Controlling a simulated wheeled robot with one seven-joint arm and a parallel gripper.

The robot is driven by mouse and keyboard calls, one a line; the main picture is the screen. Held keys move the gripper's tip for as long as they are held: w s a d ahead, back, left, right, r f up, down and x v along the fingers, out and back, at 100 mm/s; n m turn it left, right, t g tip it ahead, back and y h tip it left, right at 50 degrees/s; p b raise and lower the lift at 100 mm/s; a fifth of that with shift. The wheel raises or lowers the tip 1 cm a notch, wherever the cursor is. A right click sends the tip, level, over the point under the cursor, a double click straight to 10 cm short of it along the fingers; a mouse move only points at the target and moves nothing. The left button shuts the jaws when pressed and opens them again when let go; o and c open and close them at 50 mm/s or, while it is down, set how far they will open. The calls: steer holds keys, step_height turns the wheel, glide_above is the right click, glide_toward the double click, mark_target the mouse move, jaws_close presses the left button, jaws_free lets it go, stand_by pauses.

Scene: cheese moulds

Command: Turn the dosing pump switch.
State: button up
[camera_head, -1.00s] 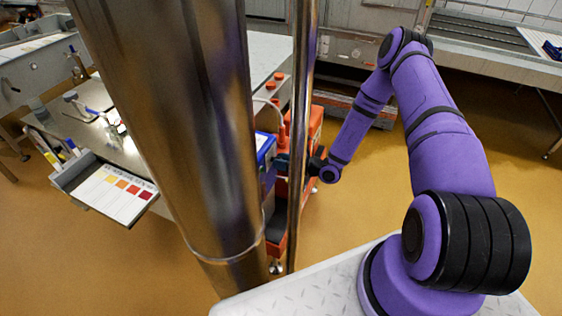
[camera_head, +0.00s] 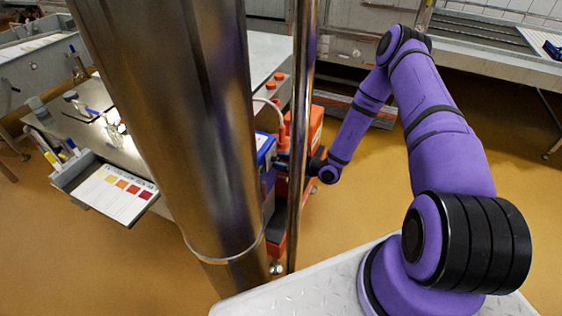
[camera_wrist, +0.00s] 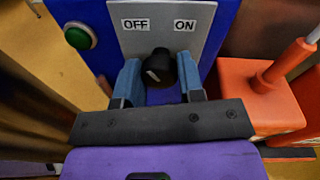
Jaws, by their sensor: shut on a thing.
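The dosing pump is a blue box with a grey switch plate (camera_wrist: 203,27) in the wrist view. The plate is labelled OFF on the left and ON on the right. The black rotary switch (camera_wrist: 157,64) sits below and between the labels, with a pale mark on its face. My gripper (camera_wrist: 158,78) has its two blue-grey fingers on either side of the switch and is shut on it. In the head view the blue pump (camera_head: 265,148) shows between two metal posts, with my gripper partly hidden behind the thinner post.
A green button (camera_wrist: 78,36) is on the pump, left of the plate. An orange unit (camera_wrist: 250,95) stands to the right. In the head view, a thick metal column (camera_head: 180,120) hides part of the bench. A colour chart tray (camera_head: 110,190) juts out at left.

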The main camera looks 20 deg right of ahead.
steer(key=shift+s, duration=0.1)
steer(key=o, duration=0.9)
steer(key=v, duration=1)
steer(key=shift+s+d, duration=0.2)
steer(key=shift+d, duration=0.1)
stand_by(5.4)
